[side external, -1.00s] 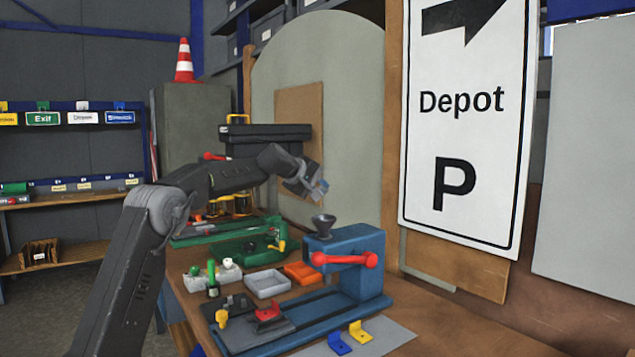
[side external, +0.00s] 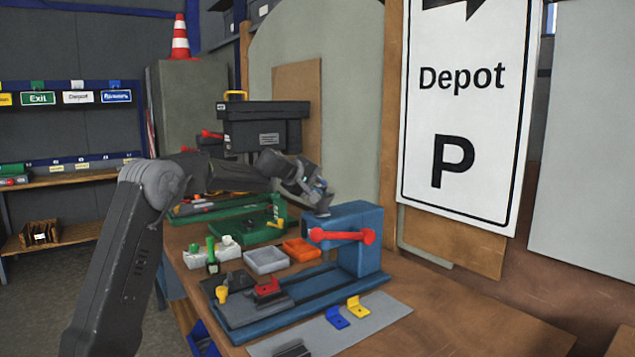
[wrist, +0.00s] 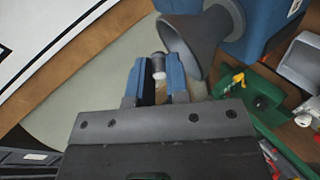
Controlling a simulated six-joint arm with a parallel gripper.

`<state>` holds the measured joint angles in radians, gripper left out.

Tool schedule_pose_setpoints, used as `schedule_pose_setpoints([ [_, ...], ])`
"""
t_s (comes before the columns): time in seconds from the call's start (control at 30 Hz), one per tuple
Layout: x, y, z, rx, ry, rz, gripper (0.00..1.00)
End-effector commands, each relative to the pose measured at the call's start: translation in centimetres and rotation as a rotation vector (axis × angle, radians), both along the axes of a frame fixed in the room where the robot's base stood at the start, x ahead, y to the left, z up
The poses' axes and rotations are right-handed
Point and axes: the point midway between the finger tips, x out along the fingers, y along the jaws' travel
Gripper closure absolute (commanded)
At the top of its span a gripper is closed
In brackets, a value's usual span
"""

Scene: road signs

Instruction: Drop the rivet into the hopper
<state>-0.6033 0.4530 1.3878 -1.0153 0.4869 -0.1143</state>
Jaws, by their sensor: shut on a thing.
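My gripper (wrist: 161,78) has blue fingertips and is shut on the rivet (wrist: 158,62), a small grey cylinder with a white end, seen between the fingertips in the wrist view. The hopper (wrist: 195,40) is a dark grey funnel just right of the fingertips there, its wide mouth facing toward them. In the side view my gripper (side external: 320,196) is right at the top of the blue press (side external: 360,235), where the hopper stands and is mostly hidden behind the gripper. I cannot tell whether the rivet is over the funnel's mouth.
A red handle (side external: 342,236) sticks out from the press front. A grey tray (side external: 266,260), an orange tray (side external: 301,249) and a green machine (side external: 262,222) stand left of the press. Blue (side external: 337,318) and yellow (side external: 358,307) brackets lie on a grey plate in front.

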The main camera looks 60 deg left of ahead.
Motion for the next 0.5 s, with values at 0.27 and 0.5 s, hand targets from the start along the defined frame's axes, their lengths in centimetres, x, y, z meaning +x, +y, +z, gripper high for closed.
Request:
schedule_pose_setpoints([
  [0.27,0.0,0.0,-0.04,0.0,0.0,0.0,1.0],
  [0.5,0.01,0.01,-0.03,-0.001,0.0,0.0,0.76],
])
